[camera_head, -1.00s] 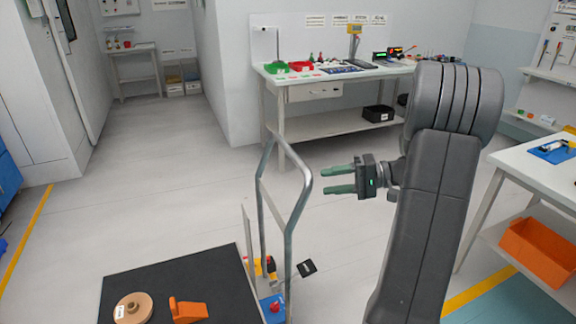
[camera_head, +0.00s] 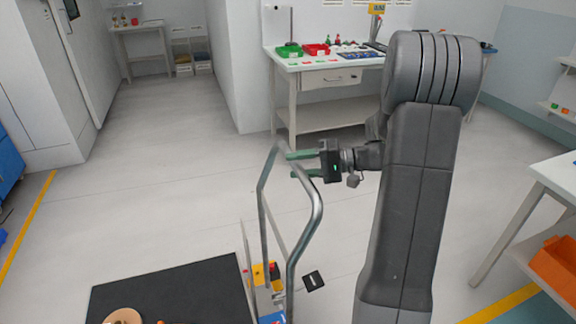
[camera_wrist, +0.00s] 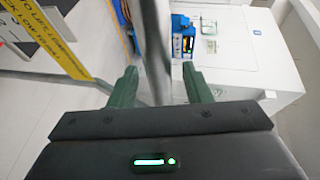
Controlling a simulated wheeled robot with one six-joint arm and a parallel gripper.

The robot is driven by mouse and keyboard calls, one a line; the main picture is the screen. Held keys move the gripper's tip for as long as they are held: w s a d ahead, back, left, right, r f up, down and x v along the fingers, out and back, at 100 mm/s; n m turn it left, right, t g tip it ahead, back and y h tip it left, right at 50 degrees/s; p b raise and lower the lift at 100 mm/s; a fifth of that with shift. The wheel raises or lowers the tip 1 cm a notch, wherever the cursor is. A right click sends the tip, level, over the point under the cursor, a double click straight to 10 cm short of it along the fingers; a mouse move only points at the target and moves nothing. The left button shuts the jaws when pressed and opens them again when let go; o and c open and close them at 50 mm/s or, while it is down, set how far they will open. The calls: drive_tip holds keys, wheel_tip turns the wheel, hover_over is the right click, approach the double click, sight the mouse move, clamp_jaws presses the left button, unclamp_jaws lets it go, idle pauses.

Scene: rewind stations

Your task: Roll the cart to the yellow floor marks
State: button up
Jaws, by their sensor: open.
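The cart has a black deck (camera_head: 175,290) and a bent metal tube handle (camera_head: 312,225) standing upright at its right end. My gripper (camera_head: 291,165) is open, with its green fingers at the upper part of the handle. In the wrist view, the handle bar (camera_wrist: 156,45) runs between the two spread fingers of my gripper (camera_wrist: 161,88); I cannot tell whether they touch it. A yellow floor line (camera_head: 28,225) lies at the left and another yellow line (camera_head: 500,302) at the lower right; I cannot tell whether these are the marks.
A round tan object (camera_head: 123,316) lies on the deck, cut off by the frame edge. A workbench (camera_head: 330,66) with trays stands behind the handle. A white table (camera_head: 556,178) is at the right, an orange bin (camera_head: 556,264) below it. The floor left of the cart is clear.

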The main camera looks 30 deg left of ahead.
drive_tip(key=shift+x, duration=1.55)
drive_tip(key=shift+c, duration=0.2)
clamp_jaws()
drive_tip(key=shift+s+f, duration=0.1)
drive_tip(key=s+a+b, duration=0.2)
drive_tip(key=s+a, duration=1.3)
drive_tip(key=s, duration=0.3)
drive_tip(key=s+a+b, duration=0.2)
drive_tip(key=s+a, duration=1.3)
drive_tip(key=s, duration=0.4)
drive_tip(key=s+a+b, duration=0.3)
drive_tip(key=s+a, duration=1.2)
drive_tip(key=s, duration=0.4)
drive_tip(key=shift+w+d, duration=0.1)
